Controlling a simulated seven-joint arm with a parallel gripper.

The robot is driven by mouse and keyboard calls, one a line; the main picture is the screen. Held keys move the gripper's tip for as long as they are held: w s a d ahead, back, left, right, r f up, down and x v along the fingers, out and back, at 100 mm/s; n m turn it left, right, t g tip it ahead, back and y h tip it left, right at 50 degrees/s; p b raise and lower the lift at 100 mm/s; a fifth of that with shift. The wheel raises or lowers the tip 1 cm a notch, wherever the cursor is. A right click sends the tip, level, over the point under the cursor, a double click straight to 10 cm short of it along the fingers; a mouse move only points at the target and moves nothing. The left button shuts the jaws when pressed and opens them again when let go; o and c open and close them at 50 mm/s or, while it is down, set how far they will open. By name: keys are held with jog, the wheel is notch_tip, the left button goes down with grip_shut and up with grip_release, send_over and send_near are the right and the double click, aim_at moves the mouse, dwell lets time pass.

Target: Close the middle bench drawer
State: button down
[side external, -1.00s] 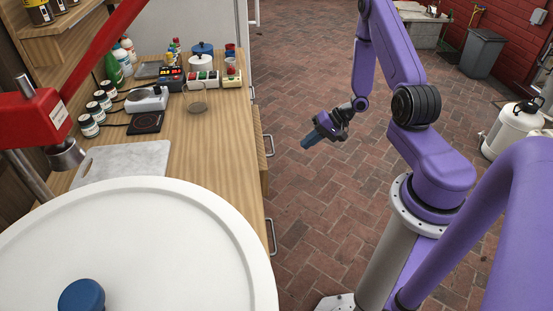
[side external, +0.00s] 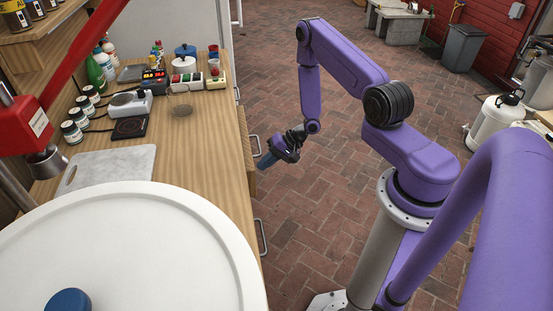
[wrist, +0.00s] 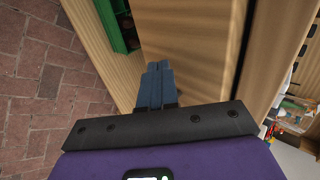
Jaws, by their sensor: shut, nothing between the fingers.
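The wooden bench (side external: 195,128) runs along the left, with its drawer side facing my arm. A wooden drawer part (side external: 248,155) juts slightly past the bench edge between two metal handles; which drawer it is, I cannot tell. In the wrist view an open drawer (wrist: 88,35) shows at top left with green contents (wrist: 116,24), beside a broad wooden panel (wrist: 190,40). My gripper (side external: 263,164) is beside this bench side, its blue fingers together and empty. In the wrist view the fingertips (wrist: 158,68) overlap the panel's lower edge; contact is unclear.
Metal handles (side external: 262,237) stick out from the bench side. A large white round lid (side external: 130,235) fills the near left. Jars, a scale and a hot plate (side external: 130,127) stand on the benchtop. The brick floor (side external: 315,185) between bench and arm is clear.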

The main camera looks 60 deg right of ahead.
aim_at(247, 165)
jog(key=shift+w+a, duration=0.35)
jog(key=shift+w, duration=0.05)
jog(key=shift+w+a, duration=1.8)
jog(key=shift+a, duration=0.05)
